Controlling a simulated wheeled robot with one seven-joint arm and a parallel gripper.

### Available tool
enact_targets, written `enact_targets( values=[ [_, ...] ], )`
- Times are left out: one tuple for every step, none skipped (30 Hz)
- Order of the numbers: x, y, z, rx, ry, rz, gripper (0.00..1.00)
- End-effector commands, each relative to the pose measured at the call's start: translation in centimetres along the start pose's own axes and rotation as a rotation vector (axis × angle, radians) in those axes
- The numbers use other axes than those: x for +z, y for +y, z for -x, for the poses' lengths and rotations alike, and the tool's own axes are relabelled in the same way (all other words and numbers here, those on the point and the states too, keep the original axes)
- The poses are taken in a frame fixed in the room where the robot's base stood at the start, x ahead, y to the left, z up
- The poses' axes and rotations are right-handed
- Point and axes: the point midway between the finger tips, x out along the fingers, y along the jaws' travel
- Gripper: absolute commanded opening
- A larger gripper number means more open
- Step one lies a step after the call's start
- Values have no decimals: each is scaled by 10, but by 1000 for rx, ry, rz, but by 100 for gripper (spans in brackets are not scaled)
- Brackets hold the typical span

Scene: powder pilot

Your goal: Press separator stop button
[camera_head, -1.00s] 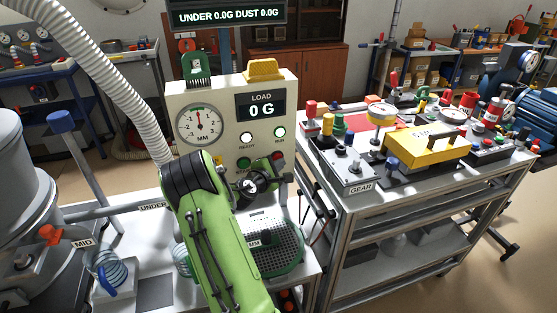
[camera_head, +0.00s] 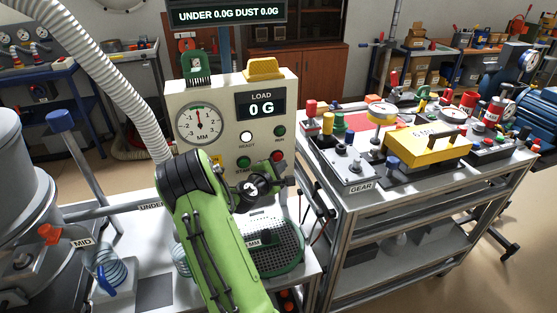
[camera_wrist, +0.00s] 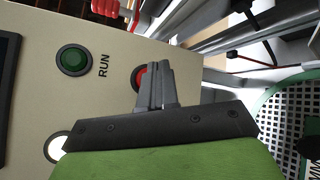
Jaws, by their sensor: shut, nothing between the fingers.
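The separator panel (camera_head: 216,103) is a cream box with a dial, a LOAD display reading 0 G and several round buttons. The red button (camera_head: 277,156) sits low on its right side, below the green RUN button (camera_head: 280,131). In the wrist view, the red button (camera_wrist: 137,76) is partly hidden behind my fingers, and its label cannot be read. My gripper (camera_wrist: 161,70) is shut and empty, its fingertips over the right part of the red button. I cannot tell whether they touch it. The green RUN button (camera_wrist: 74,60) is in clear view to the left.
A white lamp marked READY (camera_head: 246,136) and a green button (camera_head: 243,163) are close by on the panel. A green perforated tray (camera_head: 285,258) lies below. A metal cart (camera_head: 345,205) with a yellow box (camera_head: 430,146) stands to the right.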

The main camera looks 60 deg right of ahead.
Motion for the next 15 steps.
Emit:
enact_targets(
  values=[
    [1, -2, 2, 0, 0, 1, 0],
    [2, -3, 4, 0, -1, 1, 0],
    [5, -6, 7, -1, -1, 2, 0],
    [6, -8, 9, -1, -1, 1, 0],
    [8, -10, 12, -1, 0, 1, 0],
    [10, -12, 15, 0, 1, 2, 0],
    [12, -14, 18, 0, 0, 1, 0],
    [14, -16, 20, -1, 0, 1, 0],
    [16, -19, 23, -1, 0, 1, 0],
    [18, -20, 25, -1, 0, 1, 0],
    [19, -22, 28, 0, 0, 1, 0],
    [22, -24, 31, 0, 1, 1, 0],
    [23, -26, 34, -1, 0, 1, 0],
    [25, -28, 36, 0, 0, 1, 0],
    [27, -29, 38, -1, 0, 1, 0]
  ],
)
